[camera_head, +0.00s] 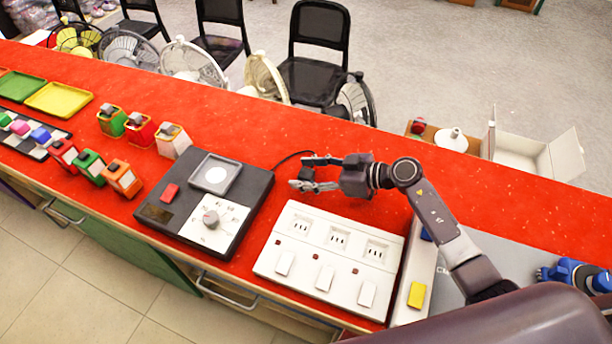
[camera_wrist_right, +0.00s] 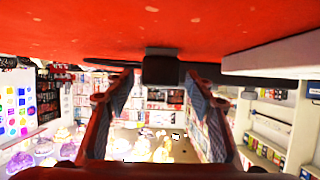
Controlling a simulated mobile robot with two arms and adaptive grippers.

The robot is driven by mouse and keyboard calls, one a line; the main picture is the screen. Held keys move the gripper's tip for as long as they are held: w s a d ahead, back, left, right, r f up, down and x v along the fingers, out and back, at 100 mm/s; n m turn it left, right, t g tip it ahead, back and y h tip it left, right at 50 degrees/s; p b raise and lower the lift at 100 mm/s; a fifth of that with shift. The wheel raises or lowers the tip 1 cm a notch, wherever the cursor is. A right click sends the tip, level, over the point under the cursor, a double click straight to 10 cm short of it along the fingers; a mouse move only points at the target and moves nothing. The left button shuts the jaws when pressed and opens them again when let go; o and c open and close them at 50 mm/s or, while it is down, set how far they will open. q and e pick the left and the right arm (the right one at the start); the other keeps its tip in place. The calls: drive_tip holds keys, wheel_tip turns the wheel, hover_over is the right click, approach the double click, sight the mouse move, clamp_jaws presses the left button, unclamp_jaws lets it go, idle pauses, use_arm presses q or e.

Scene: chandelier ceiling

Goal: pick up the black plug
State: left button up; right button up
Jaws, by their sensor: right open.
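The black plug (camera_wrist_right: 162,68) shows in the right wrist view as a small dark block, with a dark cable (camera_wrist_right: 200,72) running to the side. My right gripper (camera_wrist_right: 161,95) is open, with one finger on each side of the plug in that view; I see no clear contact. In the head view my right gripper (camera_head: 300,173) is low over the red counter, beyond the white socket panel. The black cable (camera_head: 290,156) runs from the dark device to the gripper, and the plug is mostly hidden among the fingers. My left gripper is not in view.
A white panel (camera_head: 288,231) with sockets and switches lies nearest the gripper. A dark device (camera_head: 246,188) with a dial stands to its left. Several small coloured containers (camera_head: 122,178) and trays are farther left. The red counter (camera_head: 480,195) is clear behind my right arm.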

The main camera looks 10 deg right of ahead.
drive_tip(key=shift+d, duration=0.1)
drive_tip(key=c, duration=1.3)
drive_tip(key=shift+r, duration=0.1)
